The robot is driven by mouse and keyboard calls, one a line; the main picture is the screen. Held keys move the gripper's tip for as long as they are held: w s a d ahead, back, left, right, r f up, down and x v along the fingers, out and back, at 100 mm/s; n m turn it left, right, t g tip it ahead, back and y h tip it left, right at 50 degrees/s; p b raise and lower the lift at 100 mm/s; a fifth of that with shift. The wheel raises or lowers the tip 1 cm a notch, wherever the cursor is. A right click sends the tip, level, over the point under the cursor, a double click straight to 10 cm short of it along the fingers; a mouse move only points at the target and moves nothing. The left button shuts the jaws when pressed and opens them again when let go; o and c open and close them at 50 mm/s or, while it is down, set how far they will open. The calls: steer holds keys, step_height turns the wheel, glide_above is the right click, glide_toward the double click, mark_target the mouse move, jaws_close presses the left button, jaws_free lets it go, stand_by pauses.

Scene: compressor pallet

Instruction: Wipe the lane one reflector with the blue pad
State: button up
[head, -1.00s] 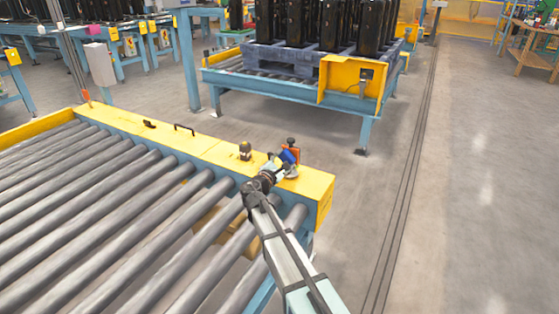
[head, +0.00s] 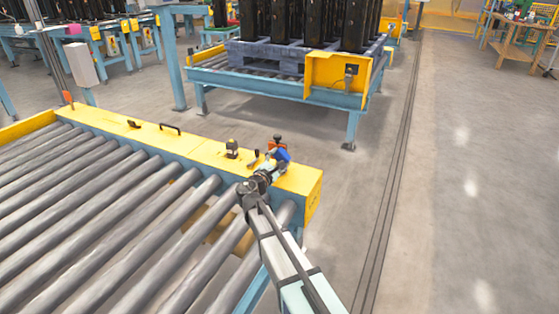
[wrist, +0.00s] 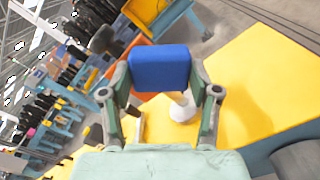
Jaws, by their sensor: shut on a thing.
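The blue pad (wrist: 160,67) is held between the two fingers of my gripper (wrist: 160,78) in the wrist view. In the head view the pad (head: 283,154) is a small blue patch at my gripper (head: 275,162), over the right end of the yellow conveyor end beam (head: 200,150). A small orange part (head: 276,146) with a dark knob is just behind the pad. An orange surface (wrist: 112,50) also shows behind the pad in the wrist view. I cannot tell which part is the lane one reflector, or whether the pad touches it.
A dark-topped fitting (head: 232,149) and a black handle (head: 170,128) are on the beam to the left. Grey rollers (head: 110,210) fill the left. Another conveyor with a loaded pallet (head: 265,53) stands behind.

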steer(key=shift+w+a, duration=0.55)
steer(key=shift+a, duration=0.35)
steer(key=shift+w+a, duration=0.6)
steer(key=shift+a, duration=0.35)
steer(key=shift+w+a, duration=0.55)
steer(key=shift+a, duration=0.35)
steer(key=shift+s, duration=0.15)
steer(key=shift+p+v, duration=0.4)
steer(key=shift+v, duration=2.5)
steer(key=shift+v, duration=1.55)
